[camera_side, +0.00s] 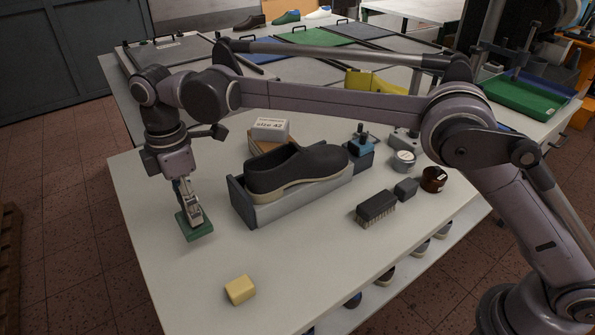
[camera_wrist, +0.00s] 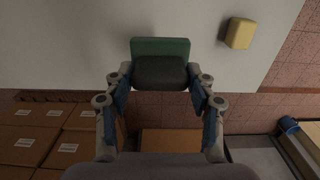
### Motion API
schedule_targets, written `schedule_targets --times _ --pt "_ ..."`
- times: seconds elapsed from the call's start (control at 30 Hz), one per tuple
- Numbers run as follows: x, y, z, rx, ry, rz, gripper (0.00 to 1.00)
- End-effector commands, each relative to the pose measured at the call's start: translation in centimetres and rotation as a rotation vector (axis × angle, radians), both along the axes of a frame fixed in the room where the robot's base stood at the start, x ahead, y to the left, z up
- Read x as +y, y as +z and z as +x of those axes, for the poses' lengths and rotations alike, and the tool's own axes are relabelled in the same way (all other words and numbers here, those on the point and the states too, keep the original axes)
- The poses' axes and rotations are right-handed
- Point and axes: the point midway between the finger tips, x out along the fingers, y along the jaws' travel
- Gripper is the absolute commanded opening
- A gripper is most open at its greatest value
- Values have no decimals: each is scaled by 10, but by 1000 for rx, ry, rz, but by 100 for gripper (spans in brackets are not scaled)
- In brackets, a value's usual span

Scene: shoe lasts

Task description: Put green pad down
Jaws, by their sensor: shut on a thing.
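The green pad (camera_side: 195,228) is below my gripper (camera_side: 190,207) in the side view, over the left part of the white table. In the wrist view the pad's green face (camera_wrist: 160,46) shows beyond a dark part (camera_wrist: 160,72) that sits between the fingers. My gripper (camera_wrist: 160,84) is shut on this dark part of the pad, one finger on each side. I cannot tell whether the pad touches the tabletop.
A yellow block (camera_side: 240,290) lies near the front; the wrist view shows it too (camera_wrist: 240,33). A dark shoe (camera_side: 297,170) sits on a grey stand (camera_side: 262,213) right of the pad. A brush (camera_side: 376,207) lies farther right. The table (camera_side: 185,280) is clear around the pad.

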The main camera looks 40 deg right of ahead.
Motion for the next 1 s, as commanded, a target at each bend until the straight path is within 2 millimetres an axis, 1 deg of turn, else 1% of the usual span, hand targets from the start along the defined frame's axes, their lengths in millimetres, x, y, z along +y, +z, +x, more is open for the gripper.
schedule_targets --times 0.03,0.1,0.2,0.37,0.5,0.6,1.0 --pt "0 -9 0 0 0 0 23" --pt "0 -21 0 0 0 0 23" --pt "0 -33 0 0 0 0 23" --pt "0 -44 0 0 0 0 23" --pt "0 -63 0 0 0 0 23" --pt "0 -73 0 0 0 0 23" --pt "0 -78 0 0 0 0 23"
